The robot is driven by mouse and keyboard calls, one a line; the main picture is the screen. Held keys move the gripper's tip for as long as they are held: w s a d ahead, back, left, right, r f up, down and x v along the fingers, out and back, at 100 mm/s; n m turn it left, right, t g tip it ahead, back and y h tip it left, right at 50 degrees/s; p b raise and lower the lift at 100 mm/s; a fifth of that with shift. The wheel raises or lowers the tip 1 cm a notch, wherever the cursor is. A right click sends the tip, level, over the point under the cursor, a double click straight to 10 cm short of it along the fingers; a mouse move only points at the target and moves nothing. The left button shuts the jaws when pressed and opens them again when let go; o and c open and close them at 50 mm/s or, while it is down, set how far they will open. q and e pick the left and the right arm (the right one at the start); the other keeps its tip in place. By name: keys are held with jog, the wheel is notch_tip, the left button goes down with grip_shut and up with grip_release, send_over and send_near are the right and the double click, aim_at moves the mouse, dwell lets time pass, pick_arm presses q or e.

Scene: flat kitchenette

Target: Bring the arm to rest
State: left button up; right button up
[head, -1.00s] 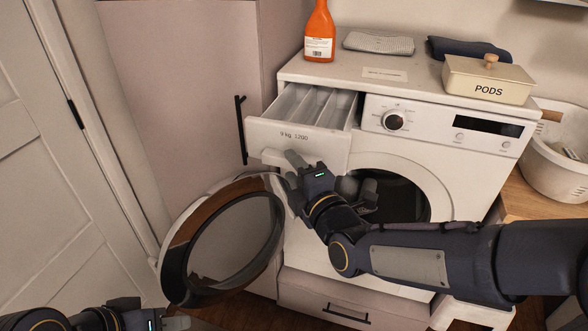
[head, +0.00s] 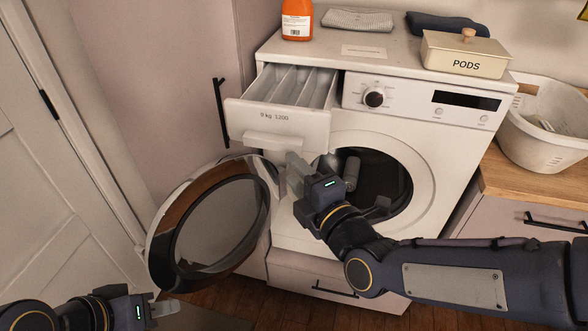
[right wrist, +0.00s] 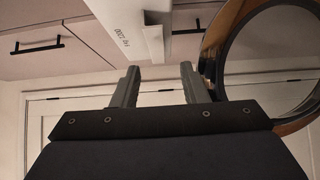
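My right gripper (head: 325,164) is in front of the washing machine (head: 424,65), below and to the right of the pulled-out detergent drawer (head: 281,126). Its two fingers are apart with nothing between them; they also show apart in the right wrist view (right wrist: 158,72). The drawer front appears beyond the fingers there. My left gripper (head: 160,309) is low at the left edge of the head view, partly cut off; its finger gap cannot be made out.
The round washer door (head: 224,228) stands wide open at left, close to my right gripper. A white basket (head: 545,140) sits on the wooden counter at right. The orange bottle (head: 297,20), folded cloths and PODS box (head: 465,55) stand on the machine.

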jog(key=s+d+f+m+g+h+p, duration=0.25)
jog(key=s+d+m+g, duration=0.2)
jog(key=d+m, duration=0.65)
jog(key=s+d+f+m+g+h+p, duration=0.1)
jog(key=s+d+m+g, duration=0.2)
jog(key=s+m, duration=0.4)
jog(key=s+d+f+m+g+h+p, duration=0.1)
jog(key=s+d+f+m+g, duration=0.1)
jog(key=s+m, duration=0.5)
jog(key=shift+d+f+g, duration=0.25)
jog(key=shift+d+g, duration=0.2)
jog(key=shift+d, duration=0.05)
